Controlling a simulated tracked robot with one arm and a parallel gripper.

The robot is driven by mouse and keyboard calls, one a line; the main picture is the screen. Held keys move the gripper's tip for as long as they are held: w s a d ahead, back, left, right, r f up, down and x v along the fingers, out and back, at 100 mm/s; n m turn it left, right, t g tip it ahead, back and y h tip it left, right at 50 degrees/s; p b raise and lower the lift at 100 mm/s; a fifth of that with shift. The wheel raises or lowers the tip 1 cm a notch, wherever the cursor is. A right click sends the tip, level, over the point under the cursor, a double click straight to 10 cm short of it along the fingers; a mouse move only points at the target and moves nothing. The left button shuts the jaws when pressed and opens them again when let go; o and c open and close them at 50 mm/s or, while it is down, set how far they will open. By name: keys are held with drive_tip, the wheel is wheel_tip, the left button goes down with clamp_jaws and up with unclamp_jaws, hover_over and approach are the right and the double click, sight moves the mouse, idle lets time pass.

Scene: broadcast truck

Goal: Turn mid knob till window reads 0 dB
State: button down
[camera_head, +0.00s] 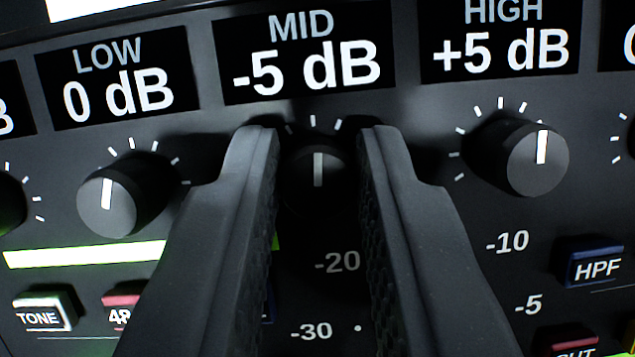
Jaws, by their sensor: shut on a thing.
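The mid knob (318,180) is a dark round knob with a pale pointer line that stands about straight up. The mid window (306,57) above it reads -5 dB. My gripper (318,165) has one finger on each side of the mid knob and is shut on it. The fingers hide parts of the panel to the left and right of the knob. Some tick marks show above the knob between the fingertips.
The low knob (115,200) is to the left under a window (118,80) reading 0 dB. The high knob (528,158) is to the right under a window (500,42) reading +5 dB. Buttons TONE (44,315) and HPF (592,264) sit lower.

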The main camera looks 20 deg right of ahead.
drive_tip(key=m+p, duration=0.1)
drive_tip(key=p, duration=0.1)
drive_tip(key=m+g+p, duration=0.1)
drive_tip(key=m+p, duration=0.1)
drive_tip(key=p, duration=0.1)
drive_tip(key=shift+w+r+h, duration=0.1)
drive_tip(key=shift+r+h, duration=0.2)
drive_tip(key=shift+h, duration=0.1)
drive_tip(key=shift+f+m+p, duration=0.1)
drive_tip(key=shift+m+p, duration=0.7)
drive_tip(key=shift+p, duration=0.35)
drive_tip(key=shift+f+m+p, duration=0.1)
drive_tip(key=shift+m+p, duration=0.2)
drive_tip(key=shift+p, duration=0.05)
drive_tip(key=c, duration=1.3)
unclamp_jaws()
drive_tip(key=shift+g, duration=0.3)
drive_tip(key=b+v, duration=0.2)
drive_tip(key=v, duration=1.1)
drive_tip(key=shift+s+a, duration=0.25)
drive_tip(key=shift+a, duration=0.2)
